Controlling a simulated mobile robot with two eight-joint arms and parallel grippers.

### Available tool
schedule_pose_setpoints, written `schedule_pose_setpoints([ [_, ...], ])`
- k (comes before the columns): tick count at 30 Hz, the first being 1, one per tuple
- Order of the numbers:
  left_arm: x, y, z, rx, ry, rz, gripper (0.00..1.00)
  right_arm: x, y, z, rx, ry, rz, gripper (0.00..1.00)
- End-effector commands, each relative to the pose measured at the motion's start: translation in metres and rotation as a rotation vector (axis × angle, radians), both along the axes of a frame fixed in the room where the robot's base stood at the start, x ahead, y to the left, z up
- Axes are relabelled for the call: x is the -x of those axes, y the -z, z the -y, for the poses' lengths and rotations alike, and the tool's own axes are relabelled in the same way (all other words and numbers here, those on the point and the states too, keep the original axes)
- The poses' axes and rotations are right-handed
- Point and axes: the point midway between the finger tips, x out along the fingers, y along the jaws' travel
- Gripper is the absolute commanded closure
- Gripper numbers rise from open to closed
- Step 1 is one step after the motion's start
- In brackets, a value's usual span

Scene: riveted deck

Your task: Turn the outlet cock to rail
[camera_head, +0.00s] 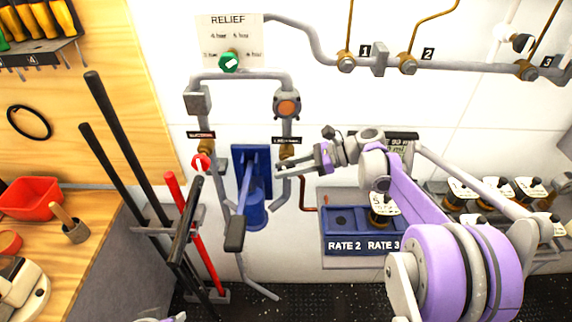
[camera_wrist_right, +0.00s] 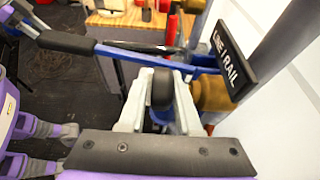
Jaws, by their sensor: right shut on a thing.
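The outlet cock (camera_head: 287,148) is a brass valve on the right-hand grey pipe, beside the blue hand pump. Its brass body (camera_wrist_right: 210,95) shows large in the right wrist view, next to a black plate (camera_wrist_right: 233,62) reading LINE / RAIL. My right gripper (camera_head: 281,167) reaches in from the right at the cock. In the wrist view its pale fingers (camera_wrist_right: 163,88) are shut on the cock's dark handle (camera_wrist_right: 161,90). The fingers hide part of the handle, so its exact angle is hard to tell. A small purple-grey part of mine, perhaps the left gripper (camera_head: 172,318), shows at the bottom edge.
The blue pump (camera_head: 257,205) and its black-gripped lever (camera_head: 235,232) stand just left of the gripper. A red-handled valve (camera_head: 201,162) is on the left pipe. A green RELIEF knob (camera_head: 229,62) is above. A blue RATE tray (camera_head: 342,244) sits lower right.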

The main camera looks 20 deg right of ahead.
Motion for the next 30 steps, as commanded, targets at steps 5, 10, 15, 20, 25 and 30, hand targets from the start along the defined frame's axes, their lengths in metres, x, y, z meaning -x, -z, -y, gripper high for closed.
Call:
schedule_pose_setpoints([
  [5, -0.005, -0.012, 0.0, 0.0, 0.0, 0.01, 0.5, 0.0, -0.004, -0.002, 0.163, -0.002, -0.045, 1.0],
  [10, -0.008, -0.019, 0.0, 0.0, 0.0, 0.016, 0.5, -0.001, -0.003, -0.003, 0.319, -0.002, -0.089, 1.0],
  [15, -0.011, -0.024, 0.0, 0.0, 0.0, 0.021, 0.5, -0.001, -0.001, -0.004, 0.475, -0.003, -0.133, 1.0],
  [20, -0.012, -0.026, 0.0, 0.0, 0.0, 0.023, 0.5, -0.001, 0.0, -0.004, 0.621, -0.003, -0.174, 1.0],
  [25, -0.013, -0.028, 0.0, 0.0, 0.0, 0.025, 0.5, -0.002, 0.001, -0.005, 0.773, -0.002, -0.218, 1.0],
  [30, -0.013, -0.028, 0.0, 0.0, 0.0, 0.025, 0.5, -0.002, 0.002, -0.005, 0.911, -0.002, -0.259, 1.0],
])
